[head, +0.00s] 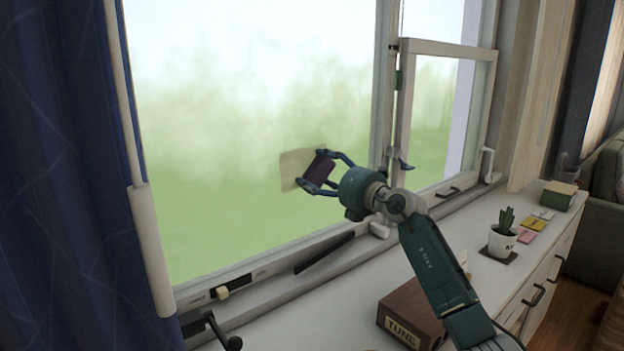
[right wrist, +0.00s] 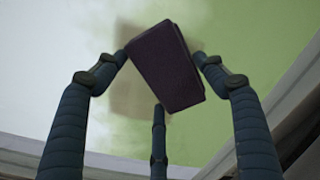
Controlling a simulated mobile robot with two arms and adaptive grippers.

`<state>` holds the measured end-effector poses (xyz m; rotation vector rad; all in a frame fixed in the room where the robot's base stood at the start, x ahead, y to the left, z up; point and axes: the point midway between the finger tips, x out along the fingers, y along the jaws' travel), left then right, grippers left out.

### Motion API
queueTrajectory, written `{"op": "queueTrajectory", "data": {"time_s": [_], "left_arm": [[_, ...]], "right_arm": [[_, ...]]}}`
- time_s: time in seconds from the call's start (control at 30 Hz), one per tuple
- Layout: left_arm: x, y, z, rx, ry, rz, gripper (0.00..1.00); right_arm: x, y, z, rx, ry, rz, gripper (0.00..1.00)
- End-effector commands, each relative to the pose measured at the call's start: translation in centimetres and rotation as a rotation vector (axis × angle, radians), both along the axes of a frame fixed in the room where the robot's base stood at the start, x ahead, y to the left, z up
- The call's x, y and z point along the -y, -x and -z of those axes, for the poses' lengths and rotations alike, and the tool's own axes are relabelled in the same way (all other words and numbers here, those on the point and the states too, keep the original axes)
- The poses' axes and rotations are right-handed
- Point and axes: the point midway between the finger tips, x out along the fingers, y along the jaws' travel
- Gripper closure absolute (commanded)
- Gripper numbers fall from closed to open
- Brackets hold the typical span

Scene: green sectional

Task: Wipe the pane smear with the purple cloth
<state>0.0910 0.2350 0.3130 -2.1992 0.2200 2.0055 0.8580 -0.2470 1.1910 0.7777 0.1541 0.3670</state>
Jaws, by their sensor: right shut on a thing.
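The purple cloth (head: 319,167) is a dark folded block held between the fingers of my right gripper (head: 321,171), in front of the large window pane (head: 230,120). A tan, see-through smear (head: 290,170) shows on the pane just left of the cloth, partly hidden by it. In the right wrist view the cloth (right wrist: 165,65) sits tilted between the fingertips, with the smear (right wrist: 128,100) behind and around it. I cannot tell whether the cloth touches the glass. My left gripper is out of view.
Below the pane is a sill with a black strip (head: 325,252). The white cabinet top (head: 365,275) carries a brown "TUNE" box (head: 405,312) and a potted cactus (head: 503,236). A blue curtain (head: 60,180) hangs at left. A small casement window (head: 450,115) stands at right.

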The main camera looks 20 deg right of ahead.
Motion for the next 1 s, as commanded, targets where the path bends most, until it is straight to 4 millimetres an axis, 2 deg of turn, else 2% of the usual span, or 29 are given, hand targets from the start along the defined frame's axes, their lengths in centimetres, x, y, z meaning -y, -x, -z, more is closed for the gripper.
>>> {"op": "queueTrajectory", "data": {"time_s": [0.27, 0.7, 0.87, 1.0], "left_arm": [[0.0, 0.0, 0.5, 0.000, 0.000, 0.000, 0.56], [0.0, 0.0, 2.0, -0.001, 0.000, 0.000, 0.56], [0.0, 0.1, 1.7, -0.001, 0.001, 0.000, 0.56], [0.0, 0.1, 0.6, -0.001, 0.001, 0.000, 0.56]], "right_arm": [[1.0, -0.4, 0.1, 0.000, 0.000, 0.000, 0.51], [4.0, -1.9, 0.1, 0.000, -0.001, 0.000, 0.51], [4.1, -2.0, -0.3, 0.000, 0.001, 0.000, 0.51], [4.1, -1.9, -1.3, 0.002, 0.000, 0.000, 0.51]]}}
